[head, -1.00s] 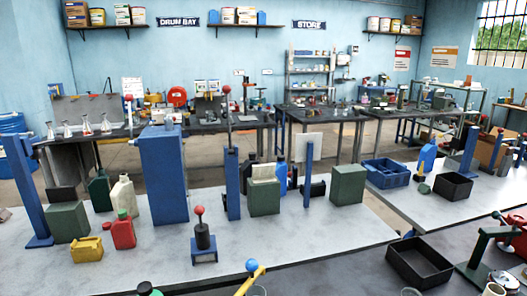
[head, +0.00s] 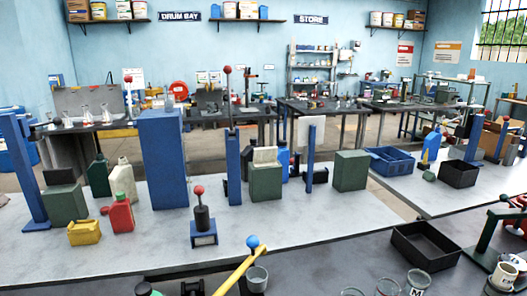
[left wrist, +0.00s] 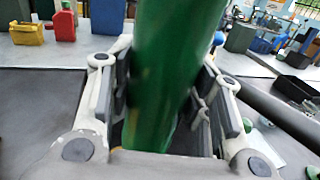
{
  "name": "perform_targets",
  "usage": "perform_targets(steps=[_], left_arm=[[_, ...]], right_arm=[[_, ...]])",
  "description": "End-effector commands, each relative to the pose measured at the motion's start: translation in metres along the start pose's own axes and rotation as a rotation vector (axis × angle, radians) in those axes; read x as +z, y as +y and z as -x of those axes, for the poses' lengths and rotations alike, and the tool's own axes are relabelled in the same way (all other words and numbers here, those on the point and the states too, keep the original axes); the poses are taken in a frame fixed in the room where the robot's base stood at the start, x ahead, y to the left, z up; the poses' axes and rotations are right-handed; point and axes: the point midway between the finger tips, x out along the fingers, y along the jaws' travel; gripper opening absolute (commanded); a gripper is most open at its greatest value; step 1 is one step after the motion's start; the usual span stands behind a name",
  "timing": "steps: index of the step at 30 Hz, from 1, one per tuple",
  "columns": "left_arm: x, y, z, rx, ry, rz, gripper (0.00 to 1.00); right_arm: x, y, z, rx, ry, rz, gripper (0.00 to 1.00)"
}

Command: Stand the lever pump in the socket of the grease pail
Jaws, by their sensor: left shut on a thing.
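In the left wrist view my left gripper (left wrist: 165,92) is shut around a green cylinder (left wrist: 168,65). Its top and bottom are out of that view, so I cannot tell for sure whether it is the lever pump's body. In the head view a yellow lever (head: 236,268) with a blue ball end stands at the near bottom edge. Its lower part is cut off. A dark round thing with a green top (head: 146,289) shows at the bottom left, mostly cut off. I cannot clearly pick out the grease pail or its socket. My right gripper is not in view.
A black tray (head: 424,242) and a green bench tool (head: 489,235) are at the right. A grey cup (head: 257,281) stands beside the yellow lever. Cans, jugs and blue posts crowd the grey table (head: 290,222). Its front strip is fairly clear.

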Motion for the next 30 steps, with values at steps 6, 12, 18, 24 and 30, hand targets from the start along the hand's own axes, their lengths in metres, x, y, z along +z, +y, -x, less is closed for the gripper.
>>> perform_targets(steps=[6,12,18,24,30], left_arm=[[0.0,0.0,0.002,0.014,-0.005,0.0,0.06],[0.001,0.004,-0.002,0.05,-0.01,0.004,0.06],[0.0,0.017,-0.014,0.177,-0.022,0.01,0.06],[-0.005,0.026,-0.024,0.308,-0.019,0.009,0.06],[-0.01,0.029,-0.028,0.384,-0.008,0.006,0.06]], right_arm=[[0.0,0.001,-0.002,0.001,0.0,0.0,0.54],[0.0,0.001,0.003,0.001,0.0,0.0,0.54],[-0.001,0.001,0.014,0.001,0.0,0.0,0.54],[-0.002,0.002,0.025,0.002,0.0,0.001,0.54],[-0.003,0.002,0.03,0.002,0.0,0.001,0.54]])
